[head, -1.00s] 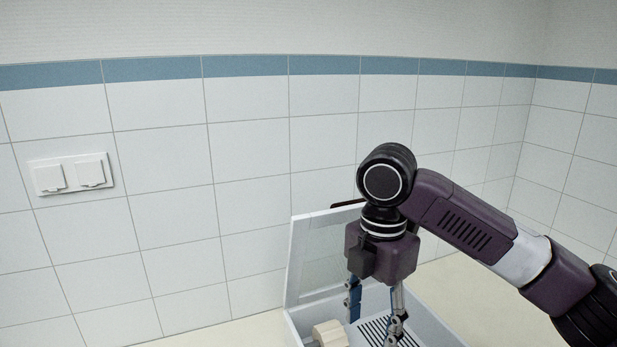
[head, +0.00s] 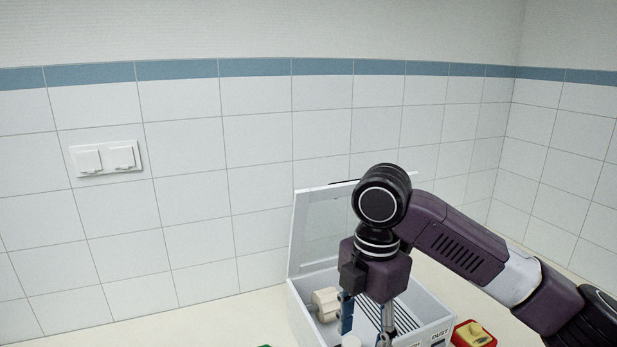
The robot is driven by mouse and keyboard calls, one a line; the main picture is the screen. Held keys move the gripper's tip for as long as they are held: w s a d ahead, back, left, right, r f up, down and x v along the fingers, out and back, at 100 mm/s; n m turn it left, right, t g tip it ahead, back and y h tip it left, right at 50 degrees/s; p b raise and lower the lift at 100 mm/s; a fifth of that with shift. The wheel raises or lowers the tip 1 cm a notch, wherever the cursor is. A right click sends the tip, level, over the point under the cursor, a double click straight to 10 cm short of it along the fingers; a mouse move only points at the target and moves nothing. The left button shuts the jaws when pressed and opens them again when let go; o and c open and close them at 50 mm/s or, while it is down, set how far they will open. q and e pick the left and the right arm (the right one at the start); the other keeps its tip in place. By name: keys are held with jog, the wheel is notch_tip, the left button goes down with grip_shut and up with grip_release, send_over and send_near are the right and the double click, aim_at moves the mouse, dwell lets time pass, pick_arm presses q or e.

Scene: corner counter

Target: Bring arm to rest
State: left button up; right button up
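My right arm comes in from the right. Its gripper (head: 366,327) points down over an open light-grey box (head: 302,312). Its two fingers are spread apart. The fingertips are near the bottom edge of the view, in front of or above the box interior. A small white round thing (head: 350,341) shows low between the fingers; I see no grip on it. My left arm and gripper are not in view.
The box lid (head: 318,232) stands raised at the back. A cream fitting (head: 326,303) sits inside on the left. A red and yellow object (head: 473,335) is right of the box, and a bit of green (head: 264,346) is at the bottom edge. Counter (head: 215,318) on the left is clear.

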jog(key=s+a+f+m+t+y, duration=0.15)
jog(key=s+a+f+m, duration=0.25)
jog(key=f, duration=0.5)
jog(key=s+a+f+m+y, duration=0.3)
jog(key=s+a+f+m, duration=0.15)
jog(key=f, duration=0.55)
jog(key=s+d+f+m+t+h, duration=0.1)
jog(key=s+d+f+m+h, duration=0.1)
jog(key=s+d+f+m, duration=0.4)
jog(key=s+d+f+m+h, duration=0.1)
jog(key=s+d+m, duration=0.25)
jog(key=d, duration=0.45)
jog(key=s+d+f+m+t+h, duration=0.1)
jog(key=s+d+f+m+h, duration=0.1)
jog(key=s+d+f+m, duration=0.3)
notch_tip(320, 180, down, 31)
jog(key=s+d+g+b, duration=0.1)
jog(key=s+b, duration=0.1)
jog(key=b, duration=0.4)
pick_arm(q)
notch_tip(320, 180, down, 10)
jog(key=b, duration=0.4)
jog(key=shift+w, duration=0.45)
pick_arm(e)
jog(key=s+d+f+g, duration=0.1)
jog(key=s+d+f, duration=0.2)
jog(key=s+f, duration=1.3)
notch_tip(320, 180, down, 3)
jog(key=shift+s+f, duration=0.2)
